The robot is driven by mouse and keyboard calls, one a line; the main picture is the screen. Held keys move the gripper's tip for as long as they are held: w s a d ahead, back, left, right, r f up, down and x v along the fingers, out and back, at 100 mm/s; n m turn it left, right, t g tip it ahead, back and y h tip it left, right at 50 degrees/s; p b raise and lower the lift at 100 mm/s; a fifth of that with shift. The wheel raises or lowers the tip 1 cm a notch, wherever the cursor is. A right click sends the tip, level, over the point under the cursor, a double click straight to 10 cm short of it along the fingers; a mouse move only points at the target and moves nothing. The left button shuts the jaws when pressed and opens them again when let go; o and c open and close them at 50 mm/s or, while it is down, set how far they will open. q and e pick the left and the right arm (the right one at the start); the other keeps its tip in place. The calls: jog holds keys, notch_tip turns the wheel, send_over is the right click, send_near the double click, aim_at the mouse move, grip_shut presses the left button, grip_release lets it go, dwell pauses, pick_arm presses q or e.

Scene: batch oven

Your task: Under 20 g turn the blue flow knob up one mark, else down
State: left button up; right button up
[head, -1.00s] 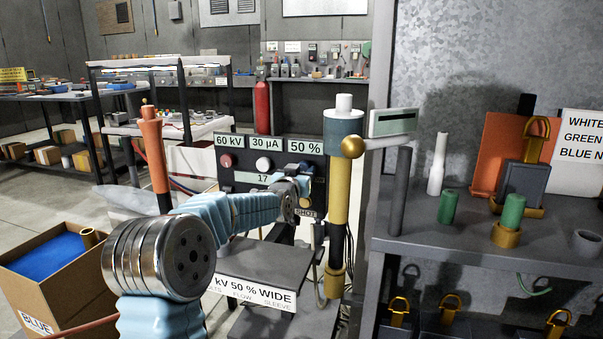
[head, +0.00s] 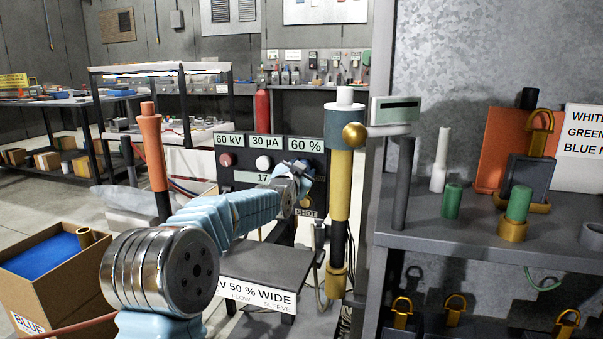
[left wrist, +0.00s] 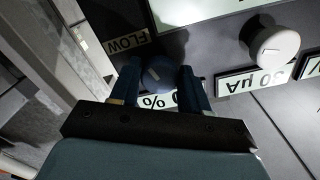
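The blue flow knob (left wrist: 159,75) is between the two dark blue fingers of my left gripper (left wrist: 160,84) in the left wrist view, beside the FLOW label (left wrist: 127,44). The fingers appear to touch its sides. In the head view my left gripper (head: 301,176) is at the dark control panel (head: 235,170) and hides the knob. The panel's flow readout (head: 305,145) shows 60 %. Beside it are 60 kV and 30 µA. A lower display (head: 262,179) shows 17; its right part is hidden by my gripper. My right gripper is not in view.
A sign (head: 262,295) in front reads 50 % WIDE. A tall post (head: 341,190) with a gold ball stands right of the panel. A grey shelf (head: 470,238) with green-topped parts is at right. A box (head: 40,285) labelled BLUE stands at left.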

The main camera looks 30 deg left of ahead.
pick_arm(q)
jog(key=o, duration=0.3)
jog(key=shift+o, duration=0.2)
jog(key=v, duration=1.3)
jog(key=shift+s+d, duration=0.15)
jog(key=shift+s, duration=0.2)
